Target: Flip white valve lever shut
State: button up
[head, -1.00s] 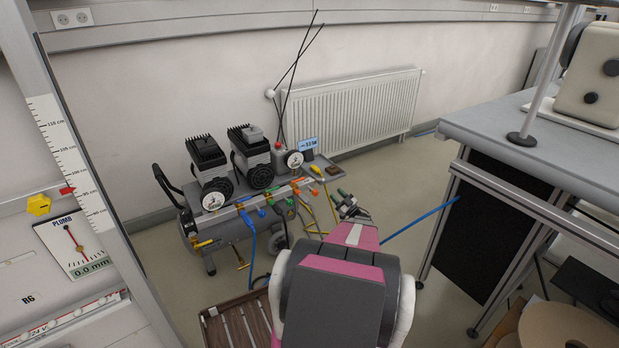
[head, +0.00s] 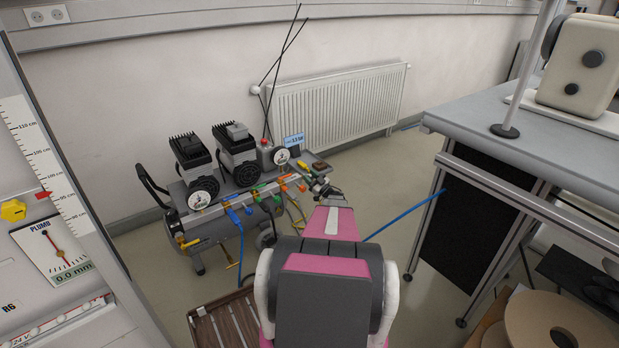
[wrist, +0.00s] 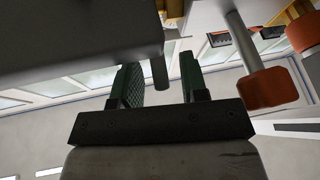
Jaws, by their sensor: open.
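A row of coloured valve levers, blue (head: 233,213), orange (head: 282,186) and yellow (head: 302,166), sits along the front of the compressor (head: 230,185). I cannot make out a white lever for certain in either view. My gripper (head: 322,187) is at the right end of this row, partly hidden by my own arm. In the wrist view my gripper (wrist: 161,85) is open, with two dark green ribbed fingers. A short grey rod end (wrist: 160,73) shows between the fingers; I cannot tell whether it touches them. A grey stem with an orange-red end (wrist: 268,88) is to their right.
A large dark grey body (wrist: 75,40) fills the upper left of the wrist view, close to the fingers. A workbench (head: 480,135) stands at right, a radiator (head: 335,105) behind. A blue hose (head: 405,213) runs towards the bench. A wooden slatted crate (head: 225,325) is below.

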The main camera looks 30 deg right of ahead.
jog(key=shift+w, duration=0.15)
grip_shut()
jog(key=shift+r, duration=0.1)
